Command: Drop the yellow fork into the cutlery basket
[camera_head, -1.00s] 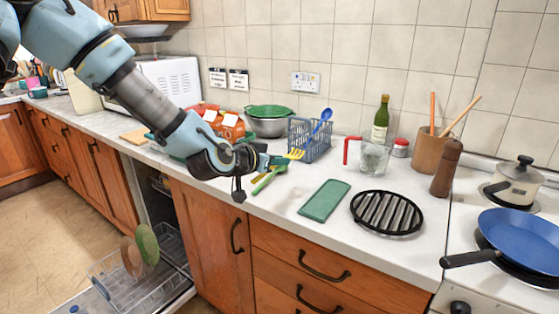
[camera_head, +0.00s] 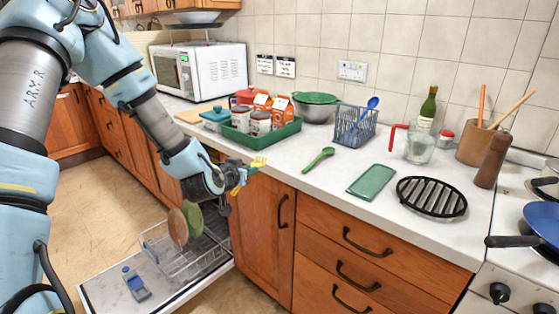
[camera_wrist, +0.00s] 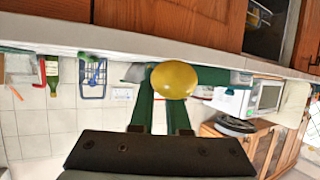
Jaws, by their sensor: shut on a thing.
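The basket also shows in the wrist view (camera_wrist: 92,88).
A green spoon (camera_head: 318,158) and a green board (camera_head: 371,181) lie on the counter before the basket. A green tray (camera_head: 283,133) holds cartons and canisters. A glass jug (camera_head: 419,148) and black grill (camera_head: 431,198) are to the right. The dishwasher rack (camera_head: 190,256) is pulled out below.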

